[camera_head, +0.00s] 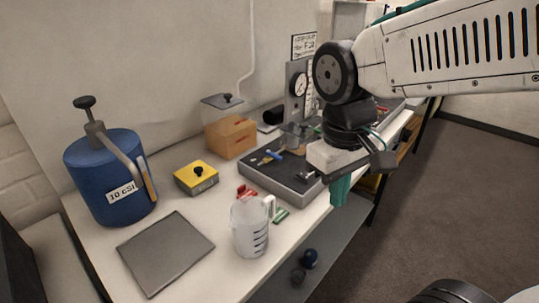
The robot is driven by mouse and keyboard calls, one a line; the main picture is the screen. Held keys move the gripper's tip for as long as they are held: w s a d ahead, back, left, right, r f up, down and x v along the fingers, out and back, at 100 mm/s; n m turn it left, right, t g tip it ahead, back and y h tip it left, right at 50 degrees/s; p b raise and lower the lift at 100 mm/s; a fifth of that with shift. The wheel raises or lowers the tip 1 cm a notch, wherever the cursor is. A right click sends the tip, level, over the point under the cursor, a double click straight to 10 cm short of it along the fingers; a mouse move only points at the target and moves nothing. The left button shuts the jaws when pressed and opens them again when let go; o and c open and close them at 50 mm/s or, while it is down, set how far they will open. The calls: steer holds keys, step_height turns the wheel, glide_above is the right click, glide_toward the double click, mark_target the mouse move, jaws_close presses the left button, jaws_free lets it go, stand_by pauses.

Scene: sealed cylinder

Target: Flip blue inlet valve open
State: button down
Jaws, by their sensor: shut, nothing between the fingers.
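A small blue lever (274,154), which looks like the blue inlet valve, sits on the dark top of a grey apparatus box (292,187) at the middle of the bench. Its exact open or closed position is too small to tell. My gripper (341,190), with teal fingers pointing down, hangs to the right of the box near the bench's front edge. The fingers are shut and empty, apart from the lever. A clear cylinder (293,138) stands at the back of the box, partly hidden by my arm.
A clear measuring jug (250,232) stands in front of the box. A yellow box with a black knob (197,180), a grey plate (165,252) and a blue tank (103,180) are to the left. A gauge panel (298,85) rises behind. Red and green pieces lie near the jug.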

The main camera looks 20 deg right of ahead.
mark_target(274, 156)
steer(key=w+a+n+t+h, duration=0.1)
steer(key=w+a+n, duration=0.2)
steer(key=w+n, duration=0.4)
steer(key=w+a+n+h, duration=0.1)
steer(key=w+a+n, duration=0.2)
steer(key=w+n, duration=0.4)
steer(key=w+a+f+n+t+h, duration=0.1)
steer(key=w+a+n, duration=0.2)
steer(key=w+n, duration=0.4)
steer(key=w, duration=0.5)
steer(key=shift+a+n+t, duration=0.15)
steer(key=shift+n+t, duration=0.15)
steer(key=shift+s+f, duration=0.1)
steer(key=x, duration=0.9)
steer(key=shift+d+f, duration=0.2)
steer(key=shift+f, duration=0.1)
steer(key=w+d, duration=0.1)
steer(key=d, duration=0.1)
steer(key=shift+w+d+f, duration=0.15)
steer(key=shift+w+d, duration=0.45)
steer(key=shift+d, duration=0.15)
steer(key=shift+a, duration=0.1)
steer(key=shift+n, duration=0.3)
